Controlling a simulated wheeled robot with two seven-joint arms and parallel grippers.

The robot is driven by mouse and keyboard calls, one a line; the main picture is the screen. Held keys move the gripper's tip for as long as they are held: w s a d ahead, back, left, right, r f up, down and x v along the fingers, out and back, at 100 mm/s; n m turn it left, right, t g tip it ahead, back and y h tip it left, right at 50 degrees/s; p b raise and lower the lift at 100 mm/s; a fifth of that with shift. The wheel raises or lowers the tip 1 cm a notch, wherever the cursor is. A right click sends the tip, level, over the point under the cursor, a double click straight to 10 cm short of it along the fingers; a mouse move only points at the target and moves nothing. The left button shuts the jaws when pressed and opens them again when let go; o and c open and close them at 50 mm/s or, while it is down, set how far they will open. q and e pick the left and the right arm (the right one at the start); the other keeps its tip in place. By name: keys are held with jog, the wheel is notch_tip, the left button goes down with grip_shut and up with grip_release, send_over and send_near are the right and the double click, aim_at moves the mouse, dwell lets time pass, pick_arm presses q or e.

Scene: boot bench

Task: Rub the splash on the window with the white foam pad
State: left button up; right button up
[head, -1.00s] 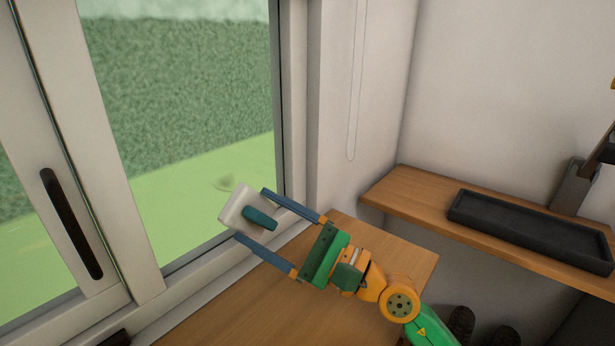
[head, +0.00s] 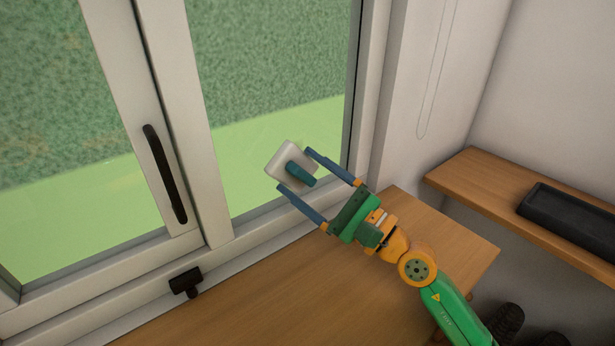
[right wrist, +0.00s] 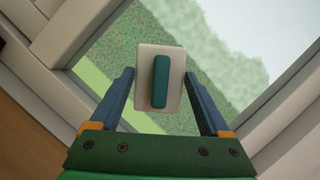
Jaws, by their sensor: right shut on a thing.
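The white foam pad (head: 283,160) with its teal handle (head: 301,174) is at the lower right of the window pane (head: 262,130). My right gripper (head: 296,170) is shut on the pad, with a blue finger on either side of it. In the right wrist view the pad (right wrist: 143,88) stands between the fingertips, handle towards me. I cannot tell whether the pad touches the glass. I cannot make out the splash on the pane now; the pad or fingers may hide it. My left gripper is not in view.
A wooden bench top (head: 270,290) lies below the window. A black T-shaped thing (head: 187,282) is at the sill. The window's black handle (head: 166,175) stands out at the left. A wooden shelf (head: 470,180) with a black tray (head: 570,222) is at the right.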

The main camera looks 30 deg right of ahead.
jog(key=shift+w+a, duration=0.1)
jog(key=shift+w, duration=0.8)
jog(key=shift+w+r, duration=0.1)
jog(key=shift+r, duration=0.05)
dwell(0.5)
